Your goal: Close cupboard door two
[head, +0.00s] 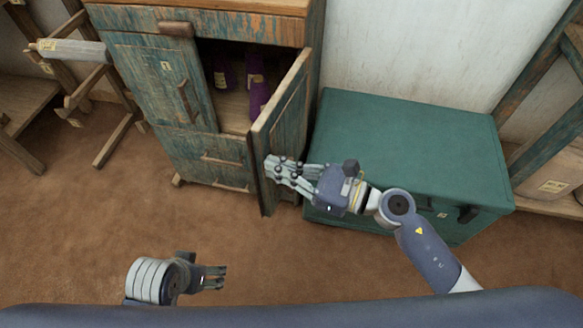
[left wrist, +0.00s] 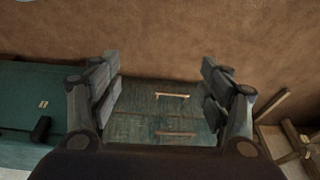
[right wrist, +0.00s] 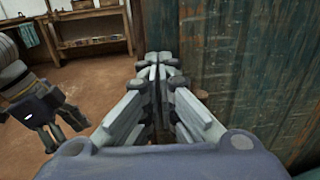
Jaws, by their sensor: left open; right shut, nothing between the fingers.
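Cupboard door two (head: 283,110) is the weathered teal right-hand door of the wooden cupboard; it stands swung well outward. My right gripper (head: 272,168) is shut and empty, at the door's outer face close to its free edge; I cannot tell whether it touches. In the right wrist view the shut fingers (right wrist: 158,70) are beside a teal wooden panel (right wrist: 245,70). The left door (head: 160,75), with a small label, is closed. My left gripper (head: 215,278) is low in front of the cupboard, open and empty; its open fingers also show in the left wrist view (left wrist: 160,85).
Purple objects (head: 257,90) with labels stand inside the cupboard opening. Drawers (head: 205,158) lie below the doors. A green chest (head: 410,140) stands right of the cupboard, under my right arm. Wooden frames stand at the left. The brown floor (head: 90,220) in front is clear.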

